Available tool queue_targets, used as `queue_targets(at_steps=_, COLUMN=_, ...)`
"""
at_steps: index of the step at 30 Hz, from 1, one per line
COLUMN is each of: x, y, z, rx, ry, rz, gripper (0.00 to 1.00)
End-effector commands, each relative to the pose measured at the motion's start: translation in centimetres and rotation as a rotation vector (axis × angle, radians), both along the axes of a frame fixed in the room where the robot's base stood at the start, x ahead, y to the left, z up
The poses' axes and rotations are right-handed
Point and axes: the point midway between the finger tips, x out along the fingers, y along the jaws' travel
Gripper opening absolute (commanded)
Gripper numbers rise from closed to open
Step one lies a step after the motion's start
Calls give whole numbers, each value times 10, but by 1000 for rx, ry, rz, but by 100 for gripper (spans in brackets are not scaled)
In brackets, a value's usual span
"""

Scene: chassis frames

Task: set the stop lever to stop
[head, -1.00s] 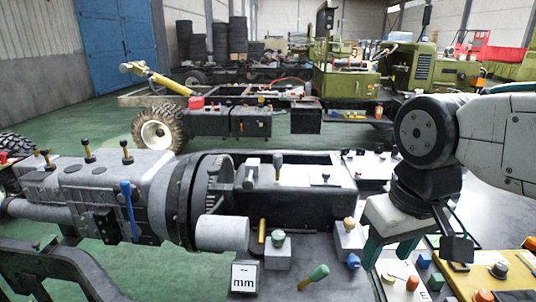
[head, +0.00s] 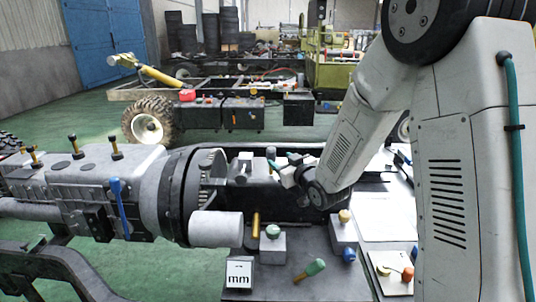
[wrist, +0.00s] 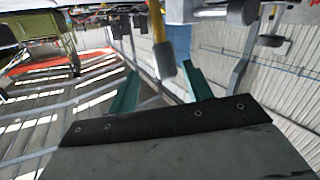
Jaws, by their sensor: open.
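My gripper (head: 284,163) is over the dark open box beside the grey drum. Its green fingers stand apart, and nothing is clamped between them. In the wrist view, a lever-like yellow rod with a grey end (wrist: 164,58) shows beyond and between the open fingertips (wrist: 160,72); I cannot tell whether it touches either finger. No stop label is readable, so I cannot tell for sure which lever is the stop lever. A green-handled lever (head: 310,270) leans right on the front plate.
A green knob (head: 273,232), a yellow knob (head: 345,216) and a blue knob (head: 348,254) stand on the bench. A blue lever (head: 117,200) is on the grey gearbox (head: 80,185). My arm covers the right side.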

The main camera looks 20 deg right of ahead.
Motion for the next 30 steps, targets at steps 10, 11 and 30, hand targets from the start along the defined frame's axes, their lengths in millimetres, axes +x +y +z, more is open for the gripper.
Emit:
queue_targets(at_steps=10, x=22, y=10, z=-8, rx=34, ry=-101, rz=40, gripper=50)
queue_targets(at_steps=11, x=26, y=11, z=-8, rx=33, ry=-100, rz=41, gripper=50)
queue_targets(at_steps=30, x=81, y=25, z=-8, rx=33, ry=-97, rz=39, gripper=50)
